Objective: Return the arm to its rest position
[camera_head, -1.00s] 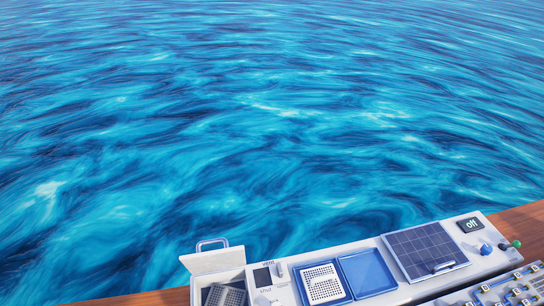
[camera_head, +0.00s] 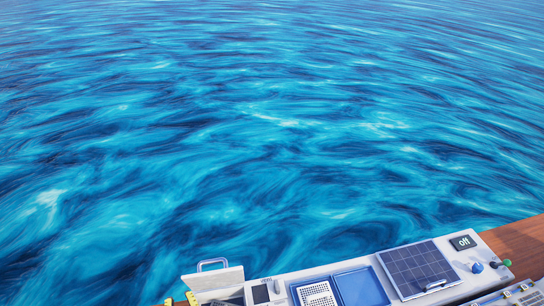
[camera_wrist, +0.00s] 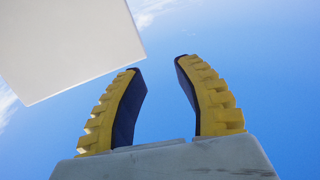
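My gripper (camera_wrist: 158,66) is open in the wrist view. Its two yellow ribbed fingers with dark inner pads stand apart, with only blue sky between them. Two small yellow pieces, which look like its fingertips (camera_head: 180,300), show at the bottom left edge of the head view, beside the raised white lid (camera_head: 212,281). The rest of my arm is out of the head view.
A white console along the bottom holds a perforated white tray (camera_head: 318,294), a blue tray (camera_head: 361,287), a dark solar panel (camera_head: 416,268) and an "off" display (camera_head: 463,242). A white panel (camera_wrist: 65,45) is close at the wrist view's upper left. Water lies beyond.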

